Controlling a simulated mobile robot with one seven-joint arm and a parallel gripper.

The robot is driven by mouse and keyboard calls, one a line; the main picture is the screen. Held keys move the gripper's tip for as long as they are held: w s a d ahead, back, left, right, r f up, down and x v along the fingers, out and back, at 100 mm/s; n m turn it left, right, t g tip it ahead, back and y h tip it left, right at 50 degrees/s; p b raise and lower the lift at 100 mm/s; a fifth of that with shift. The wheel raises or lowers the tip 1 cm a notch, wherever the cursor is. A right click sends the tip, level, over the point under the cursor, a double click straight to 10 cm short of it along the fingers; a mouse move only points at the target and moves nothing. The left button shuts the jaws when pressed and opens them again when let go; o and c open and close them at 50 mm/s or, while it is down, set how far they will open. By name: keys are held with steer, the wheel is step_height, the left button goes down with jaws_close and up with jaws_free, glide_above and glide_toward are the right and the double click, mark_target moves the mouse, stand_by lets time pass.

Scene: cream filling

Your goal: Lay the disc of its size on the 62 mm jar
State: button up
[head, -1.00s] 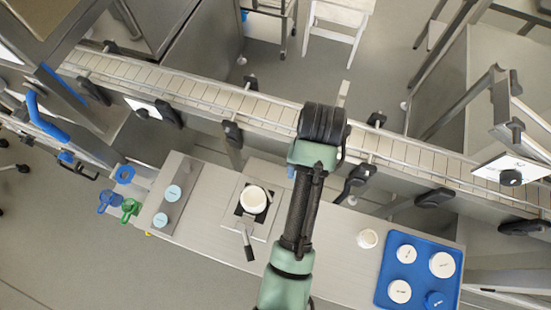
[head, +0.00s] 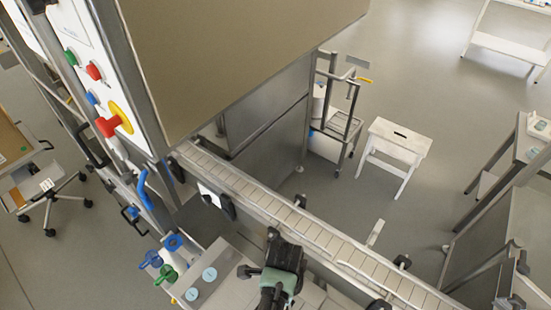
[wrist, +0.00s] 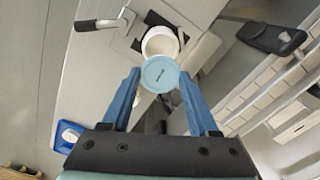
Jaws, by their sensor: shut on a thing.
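My gripper (wrist: 160,92) is shut on a light blue disc (wrist: 160,74), held between its two blue fingers in the wrist view. A white open jar (wrist: 160,40) stands just beyond the disc, and the disc overlaps its near edge in the picture. I cannot tell whether disc and jar touch. In the head view my arm shows at the bottom edge, with the fingers, held disc and jar out of sight. Two other light blue discs, one (head: 209,273) behind the other (head: 192,294), lie on a grey strip.
A tool with a dark handle (wrist: 100,23) lies left of the jar. A conveyor (head: 290,222) with rails and dark brackets runs behind the bench. Blue (head: 150,260) and green (head: 166,275) fittings stand at the left end. A white stool (head: 396,145) is on the floor beyond.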

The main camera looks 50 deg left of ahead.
steer(key=shift+s+a+f+m, duration=0.1)
steer(key=shift+s+a+m, duration=0.3)
steer(key=shift+s+a, duration=0.25)
steer(key=shift+w+f+b, duration=0.1)
steer(key=shift+f+b, duration=1.9)
steer(key=shift+b, duration=0.05)
steer(key=shift+d+f, duration=0.1)
steer(key=shift+f, duration=0.25)
steer(key=o, duration=1.4)
steer(key=shift+f, duration=0.15)
steer(key=shift+r, duration=0.6)
step_height(320, 180, up, 12)
steer(key=shift+b, duration=0.75)
